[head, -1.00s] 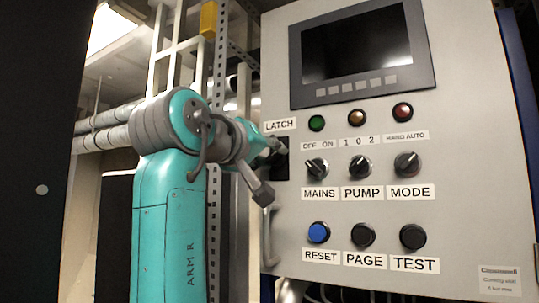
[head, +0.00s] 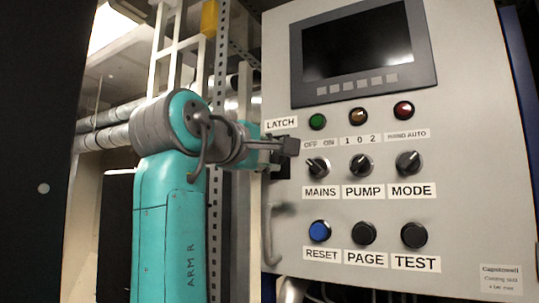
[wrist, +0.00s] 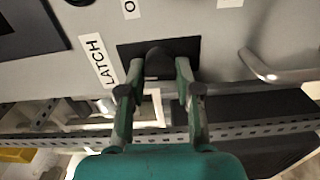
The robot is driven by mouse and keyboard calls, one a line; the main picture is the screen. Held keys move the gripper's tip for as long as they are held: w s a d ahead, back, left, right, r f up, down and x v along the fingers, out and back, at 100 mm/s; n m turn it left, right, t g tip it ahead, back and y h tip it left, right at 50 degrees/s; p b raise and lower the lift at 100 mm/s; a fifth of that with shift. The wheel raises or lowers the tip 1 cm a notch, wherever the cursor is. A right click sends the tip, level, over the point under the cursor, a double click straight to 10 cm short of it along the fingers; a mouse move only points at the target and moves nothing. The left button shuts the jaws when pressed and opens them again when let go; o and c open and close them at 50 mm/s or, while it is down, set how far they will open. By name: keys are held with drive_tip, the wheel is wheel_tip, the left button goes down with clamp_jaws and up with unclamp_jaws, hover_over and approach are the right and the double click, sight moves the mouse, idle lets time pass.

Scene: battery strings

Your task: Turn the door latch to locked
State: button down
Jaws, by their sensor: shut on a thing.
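The latch (wrist: 158,55) is a dark knob on a black plate (wrist: 187,46) at the cabinet door's edge, beside the LATCH label (wrist: 95,60). My gripper (wrist: 158,67) has its two fingers on either side of the knob and is shut on it. In the head view the LATCH label (head: 281,124) shows above the black plate (head: 281,171). There my wrist and its dark camera block cover the knob and fingertips, so the knob's exact angle cannot be told.
A door handle (head: 269,235) sits below the latch, and also shows at right in the wrist view (wrist: 275,73). The MAINS knob (head: 317,166), other knobs and push buttons are close on the right. A perforated post (head: 216,220) stands left of the cabinet.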

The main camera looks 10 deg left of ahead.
drive_tip(key=shift+n, duration=0.6)
drive_tip(key=c, duration=0.8)
unclamp_jaws()
drive_tip(key=v, duration=1.2)
drive_tip(key=shift+a+f, duration=0.1)
